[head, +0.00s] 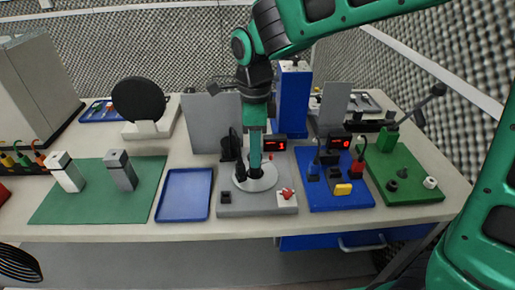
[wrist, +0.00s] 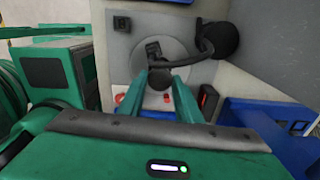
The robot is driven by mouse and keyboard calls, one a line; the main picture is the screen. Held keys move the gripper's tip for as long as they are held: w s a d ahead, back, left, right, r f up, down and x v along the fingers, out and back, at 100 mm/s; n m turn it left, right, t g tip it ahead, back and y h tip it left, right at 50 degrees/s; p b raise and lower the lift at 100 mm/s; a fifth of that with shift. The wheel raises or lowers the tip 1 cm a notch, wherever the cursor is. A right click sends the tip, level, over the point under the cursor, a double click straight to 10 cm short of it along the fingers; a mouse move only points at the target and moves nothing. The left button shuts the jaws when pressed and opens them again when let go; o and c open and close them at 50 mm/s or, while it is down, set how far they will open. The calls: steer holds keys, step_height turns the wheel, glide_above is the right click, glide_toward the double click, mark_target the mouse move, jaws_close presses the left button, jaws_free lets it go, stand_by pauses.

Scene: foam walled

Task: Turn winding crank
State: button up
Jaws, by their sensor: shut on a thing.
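The grey winding station (head: 228,208) stands on the table in front of me, with a round light-grey disc (head: 262,184) on top. It also shows in the wrist view, where the disc (wrist: 177,50) lies under my fingers. My gripper (head: 256,170) points down over the disc. Its two green fingers (wrist: 171,76) are shut on a dark crank handle (wrist: 160,79). A dark curved bar (wrist: 190,61) runs over the disc to a round black part (wrist: 222,40) at the back left.
A red-digit display (head: 274,145) and a red knob (head: 287,193) sit on the station's right side. A blue tray (head: 184,195) lies left of it. A blue board (head: 340,196) and a green board with a lever (head: 409,180) lie right. A grey panel (head: 212,118) stands behind.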

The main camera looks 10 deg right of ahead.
steer(key=shift+w+a+r+n, duration=0.1)
steer(key=shift+n, duration=1.6)
steer(key=shift+w+n, duration=0.1)
steer(key=shift+n, duration=1.6)
steer(key=shift+c, duration=0.2)
steer(key=shift+n, duration=6.9)
steer(key=shift+s+n, duration=0.1)
steer(key=shift+n, duration=3.4)
steer(key=shift+d+n, duration=0.2)
steer(key=shift+n, duration=10.1)
steer(key=shift+a+n, duration=0.1)
steer(key=shift+n, duration=3.3)
